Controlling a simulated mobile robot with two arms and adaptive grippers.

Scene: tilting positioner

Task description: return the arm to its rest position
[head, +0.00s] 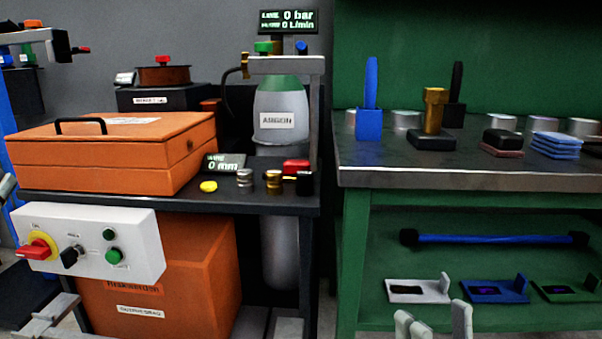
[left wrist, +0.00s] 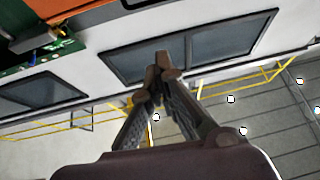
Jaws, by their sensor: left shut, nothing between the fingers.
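My left gripper (left wrist: 163,62) shows in the left wrist view. Its two dark fingers come together at the tips with nothing between them. Behind the tips are a pale wall and dark window panes, some way off, and the fingers touch nothing there. In the head view I cannot make out the left gripper. My right gripper (head: 438,322) shows only by its pale fingertips at the bottom edge of the head view. The fingertips stand apart with no object visible between them. The rest of it is cut off by the frame.
An orange case (head: 110,178) sits on a dark bench at left, above a white switch box (head: 95,243). An argon cylinder (head: 281,110) stands behind. At right a green workbench (head: 350,265) carries blocks and tins. Its lower shelf holds a blue rod (head: 490,239) and several small plates.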

